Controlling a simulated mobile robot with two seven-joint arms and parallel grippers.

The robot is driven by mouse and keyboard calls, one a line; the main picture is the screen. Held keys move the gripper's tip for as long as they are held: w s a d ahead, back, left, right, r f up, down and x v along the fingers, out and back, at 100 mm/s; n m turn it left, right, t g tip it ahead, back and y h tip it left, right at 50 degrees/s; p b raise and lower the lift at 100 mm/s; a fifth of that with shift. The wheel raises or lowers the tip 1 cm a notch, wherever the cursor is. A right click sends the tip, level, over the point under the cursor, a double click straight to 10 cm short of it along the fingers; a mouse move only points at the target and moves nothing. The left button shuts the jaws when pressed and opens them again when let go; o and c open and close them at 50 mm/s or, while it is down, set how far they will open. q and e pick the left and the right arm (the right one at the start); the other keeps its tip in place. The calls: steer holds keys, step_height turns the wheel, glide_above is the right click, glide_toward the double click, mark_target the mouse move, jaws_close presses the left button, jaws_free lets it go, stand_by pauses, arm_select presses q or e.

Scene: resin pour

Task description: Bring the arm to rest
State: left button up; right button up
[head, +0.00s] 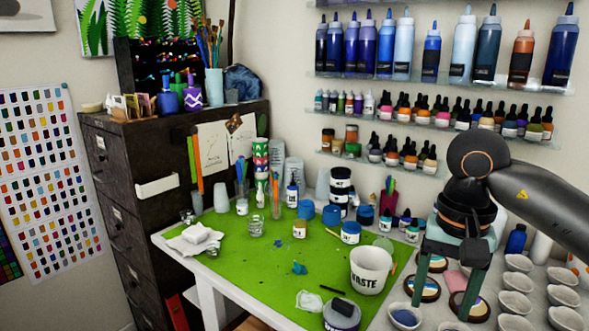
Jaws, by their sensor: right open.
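My right arm comes in from the right edge. Its gripper (442,303) points down over the right part of the table, with its two fingers apart and nothing visible between them. Round painted pieces (428,288) and a small bowl with blue in it (405,317) show beside and behind the fingers. I cannot tell how high the fingertips are above the table. My left gripper is not in view.
A white waste bucket (370,272) stands left of my gripper on the green mat (240,277). Stacked white bowls (516,285) stand at right. Bottle shelves (440,80) line the wall. The mat's front left is mostly clear.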

steer(key=s+a+f+m+g+y, duration=0.25)
steer(key=s+a+y, duration=0.2)
steer(key=a, duration=0.45)
steer(key=s+a+f+m+g+y, duration=0.1)
steer(key=s+a+f+g+y, duration=0.25)
steer(key=a, duration=0.55)
steer(key=w+a+r+m+t+y, duration=0.2)
steer(key=a+r+m+t+y, duration=0.3)
steer(key=m+y, duration=0.95)
steer(key=w+d+f+m+t+h, duration=0.5)
steer(key=f+m+t, duration=0.35)
steer(key=m, duration=0.75)
steer(key=w+d+f+m+t+h, duration=0.2)
steer(key=d+f+m+t+h, duration=0.2)
steer(key=f+m+t+h, duration=0.85)
steer(key=s+d+f+m+g+h, duration=0.1)
steer(key=s+d+f+m+g, duration=0.4)
steer(key=s+f+m, duration=0.3)
steer(key=s+d+f+m+g+h, duration=0.1)
steer(key=s+d+f+m+g, duration=0.3)
steer(key=s+f+m, duration=0.4)
step_height(320, 180, down, 3)
steer(key=shift+s+d+f+m+g+h+p, duration=0.15)
steer(key=shift+s+d+m+g+h+p, duration=0.25)
steer(key=shift+m+g, duration=0.6)
